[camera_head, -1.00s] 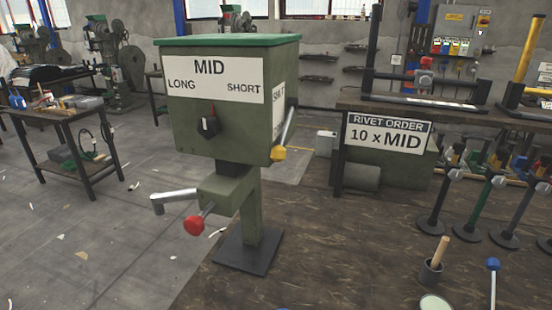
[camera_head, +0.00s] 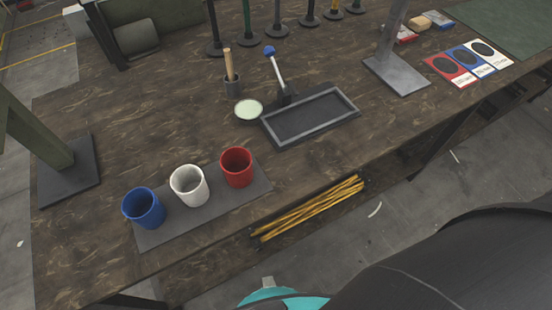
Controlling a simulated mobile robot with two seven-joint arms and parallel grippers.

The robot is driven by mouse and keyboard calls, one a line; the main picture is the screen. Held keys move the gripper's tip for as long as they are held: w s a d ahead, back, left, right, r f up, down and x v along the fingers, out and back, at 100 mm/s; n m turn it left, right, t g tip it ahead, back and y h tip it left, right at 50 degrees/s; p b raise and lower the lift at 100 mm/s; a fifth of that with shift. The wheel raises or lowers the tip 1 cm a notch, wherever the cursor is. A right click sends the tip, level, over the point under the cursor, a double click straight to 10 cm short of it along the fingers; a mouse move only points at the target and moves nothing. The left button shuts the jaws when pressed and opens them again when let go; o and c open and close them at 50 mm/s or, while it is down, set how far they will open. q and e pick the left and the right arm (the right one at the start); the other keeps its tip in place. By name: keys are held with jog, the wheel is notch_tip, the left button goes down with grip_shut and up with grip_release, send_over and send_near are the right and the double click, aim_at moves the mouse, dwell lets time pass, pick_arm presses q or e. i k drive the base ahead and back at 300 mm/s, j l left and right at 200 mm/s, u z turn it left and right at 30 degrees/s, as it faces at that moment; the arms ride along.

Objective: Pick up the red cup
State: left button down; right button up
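The red cup (camera_head: 237,169) stands upright at the right end of a dark grey mat (camera_head: 167,236) on the wooden workbench. A white cup (camera_head: 189,188) stands to its left, and a blue cup (camera_head: 144,209) stands at the mat's left end. The cups stand apart from each other. Neither of my grippers is in view.
A dark tray (camera_head: 310,116) with a blue-knobbed lever (camera_head: 276,70) lies behind the cups, beside a pale green dish (camera_head: 248,109). Yellow rods (camera_head: 308,208) lie near the front edge. Red, blue and white cards (camera_head: 467,61) lie at the right. A green press post stands left.

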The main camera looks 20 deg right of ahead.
aim_at(236, 164)
jog(key=z, duration=0.25)
jog(key=k+j+u, duration=0.15)
jog(key=u, duration=1.35)
jog(key=z, duration=0.5)
jog(key=k+z, duration=0.15)
jog(key=z, duration=0.85)
jog(key=l, duration=0.75)
jog(key=k, duration=0.05)
